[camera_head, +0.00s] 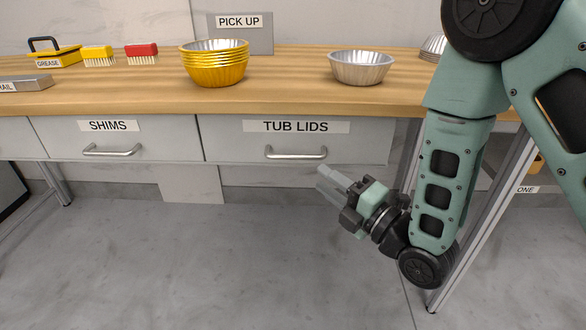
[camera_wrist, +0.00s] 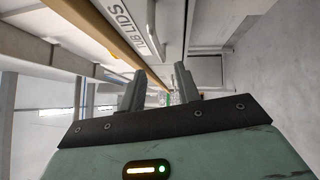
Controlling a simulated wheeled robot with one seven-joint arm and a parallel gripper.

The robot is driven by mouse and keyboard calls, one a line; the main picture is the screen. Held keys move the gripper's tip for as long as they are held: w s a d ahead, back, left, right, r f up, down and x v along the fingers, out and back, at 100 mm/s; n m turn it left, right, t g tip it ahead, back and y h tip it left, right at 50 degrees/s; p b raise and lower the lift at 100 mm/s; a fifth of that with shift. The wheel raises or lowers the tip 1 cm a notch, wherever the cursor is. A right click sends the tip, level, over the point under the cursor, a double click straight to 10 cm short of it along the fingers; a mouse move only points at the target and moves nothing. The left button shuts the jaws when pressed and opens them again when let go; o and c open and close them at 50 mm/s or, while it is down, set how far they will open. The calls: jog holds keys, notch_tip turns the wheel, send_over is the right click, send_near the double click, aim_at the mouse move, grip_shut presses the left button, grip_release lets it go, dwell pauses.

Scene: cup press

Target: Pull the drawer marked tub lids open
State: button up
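The drawer marked tub lids (camera_head: 228,141) is shut under the bench top, to the right of the shims drawer. Its silver bar handle (camera_head: 296,154) runs across below the label (camera_head: 292,127). My gripper (camera_head: 326,180) is below and a little right of the handle in the head view, apart from it. In the wrist view my gripper (camera_wrist: 165,90) has its two fingers spread with nothing between them.
The shims drawer (camera_head: 62,140) is shut on the left. On the wooden bench top (camera_head: 130,95) stand stacked yellow tins (camera_head: 214,67), a silver tin (camera_head: 361,68) and brushes (camera_head: 142,54). A metal bench leg (camera_head: 484,212) is right of my gripper. The floor in front is clear.

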aim_at(293, 157)
jog(key=b, duration=0.5)
jog(key=shift+w+a+f, duration=0.15)
jog(key=shift+w+a, duration=0.25)
jog(key=b, duration=0.2)
jog(key=shift+a+b, duration=0.1)
jog(key=shift+b, duration=0.2)
jog(key=x, duration=0.8)
jog(key=shift+w+a+r, duration=0.2)
jog(key=shift+w+r, duration=0.1)
jog(key=shift+r, duration=0.05)
grip_shut()
